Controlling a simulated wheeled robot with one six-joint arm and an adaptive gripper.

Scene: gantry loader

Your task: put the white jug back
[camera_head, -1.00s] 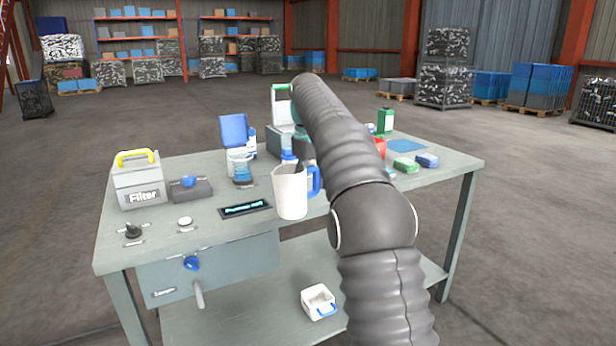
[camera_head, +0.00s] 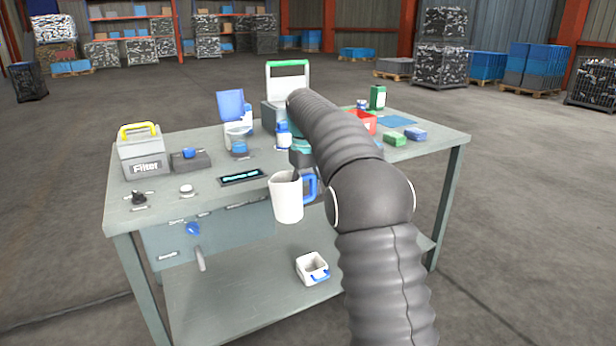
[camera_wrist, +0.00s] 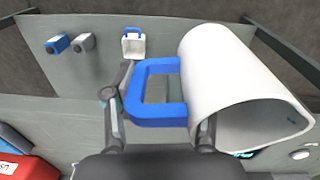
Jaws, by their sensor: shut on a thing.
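The white jug (camera_head: 286,199) has a blue handle and hangs in front of the workbench's near edge, in the head view. It fills the right half of the wrist view (camera_wrist: 240,85), lying tilted across that picture. My gripper (camera_wrist: 158,112) is shut on the jug's blue handle (camera_wrist: 157,66). In the head view my gripper (camera_head: 303,160) is partly hidden by my arm and the jug.
A small white bin (camera_head: 312,268) stands on the lower shelf (camera_head: 230,305). It also shows in the wrist view (camera_wrist: 133,44).

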